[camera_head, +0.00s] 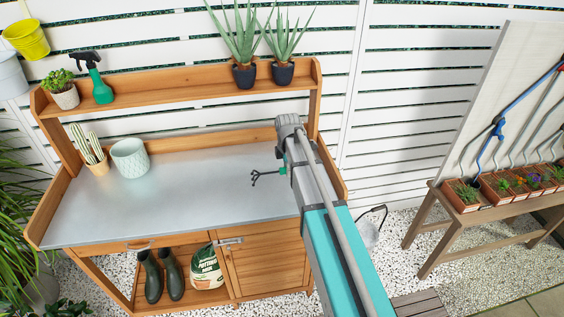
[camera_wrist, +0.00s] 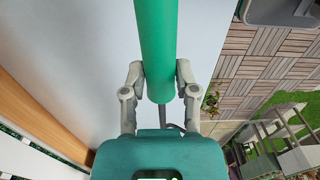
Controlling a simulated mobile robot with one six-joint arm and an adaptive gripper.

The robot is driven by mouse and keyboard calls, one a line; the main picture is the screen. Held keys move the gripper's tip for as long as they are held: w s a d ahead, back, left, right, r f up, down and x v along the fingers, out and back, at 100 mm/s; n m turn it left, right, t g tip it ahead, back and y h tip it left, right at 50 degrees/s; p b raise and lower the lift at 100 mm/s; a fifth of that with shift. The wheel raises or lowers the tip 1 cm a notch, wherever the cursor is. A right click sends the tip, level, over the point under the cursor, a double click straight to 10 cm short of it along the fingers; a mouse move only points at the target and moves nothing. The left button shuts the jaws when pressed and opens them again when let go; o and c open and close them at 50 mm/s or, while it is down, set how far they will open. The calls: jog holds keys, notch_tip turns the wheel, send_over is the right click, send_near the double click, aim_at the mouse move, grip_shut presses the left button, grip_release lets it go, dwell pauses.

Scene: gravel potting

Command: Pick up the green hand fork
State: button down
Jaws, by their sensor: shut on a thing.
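The green hand fork (camera_head: 269,174) shows in the head view at the right part of the metal bench top, with its dark prongs pointing left. My arm hides its right end. In the wrist view its green handle (camera_wrist: 157,45) runs from the top edge down between my gripper's fingers. My gripper (camera_wrist: 159,82) is shut on the handle, one finger on each side.
A pale green pot (camera_head: 130,158) and a potted cactus (camera_head: 91,152) stand at the bench's left. The shelf above holds a green spray bottle (camera_head: 97,80) and two aloe pots (camera_head: 244,75). A planter table (camera_head: 463,215) stands at the right. The middle of the bench is clear.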

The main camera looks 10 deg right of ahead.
jog(key=s+r+p, duration=0.2)
jog(key=s, duration=0.4)
jog(key=shift+s+r, duration=0.2)
jog(key=shift+r, duration=0.2)
dwell(1.3)
jog(key=shift+a, duration=0.1)
